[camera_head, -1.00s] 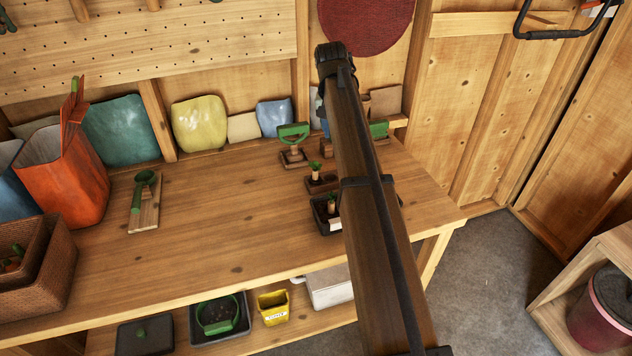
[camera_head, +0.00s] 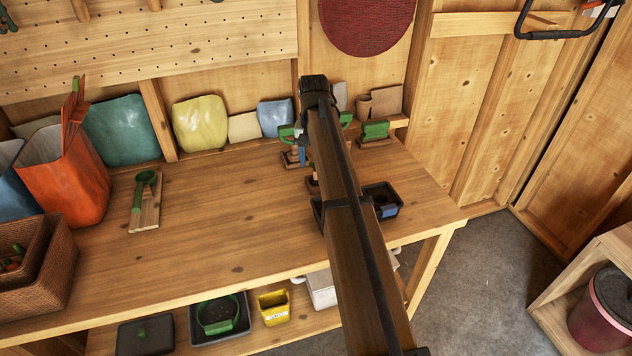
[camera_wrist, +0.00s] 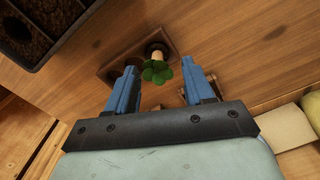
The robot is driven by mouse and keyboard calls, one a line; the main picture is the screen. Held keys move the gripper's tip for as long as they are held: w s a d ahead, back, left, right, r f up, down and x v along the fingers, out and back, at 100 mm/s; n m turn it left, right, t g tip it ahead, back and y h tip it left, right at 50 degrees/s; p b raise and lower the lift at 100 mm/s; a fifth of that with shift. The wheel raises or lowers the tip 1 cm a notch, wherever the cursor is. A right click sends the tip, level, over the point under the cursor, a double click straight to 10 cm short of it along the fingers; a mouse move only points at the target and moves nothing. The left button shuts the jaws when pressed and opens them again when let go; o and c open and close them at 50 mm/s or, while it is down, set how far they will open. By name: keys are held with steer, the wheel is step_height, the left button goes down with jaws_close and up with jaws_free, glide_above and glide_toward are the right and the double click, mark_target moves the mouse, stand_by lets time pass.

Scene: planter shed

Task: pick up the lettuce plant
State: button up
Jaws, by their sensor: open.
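The lettuce plant (camera_wrist: 159,71), small with green rounded leaves and a pale stem, shows in the wrist view in a brown wooden holder (camera_wrist: 112,68) on the bench. My gripper (camera_wrist: 159,65) has two blue fingers, open, one on either side of the plant, with no clear contact seen. I cannot tell how far above the plant the fingertips are. In the head view my gripper (camera_head: 303,152) is low over the back of the bench, partly behind my arm. There the plant is hidden by my arm.
A black tray (camera_head: 398,208) with dark soil stands near the bench's right end; my arm hides part of it. A green-handled tool (camera_head: 375,130) stands behind it. The bench's middle (camera_head: 230,220) is clear.

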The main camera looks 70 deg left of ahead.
steer(key=shift+w+a+f, duration=0.1)
steer(key=shift+w+f, duration=0.05)
steer(key=shift+f, duration=0.7)
steer(key=shift+w+a+f, duration=0.1)
steer(key=shift+w+f, duration=0.05)
steer(key=shift+f, duration=0.75)
steer(key=shift+w+a+f, duration=0.1)
steer(key=shift+w+f, duration=0.05)
steer(key=shift+f, duration=0.7)
steer(key=c, duration=0.8)
steer(key=shift+r, duration=0.1)
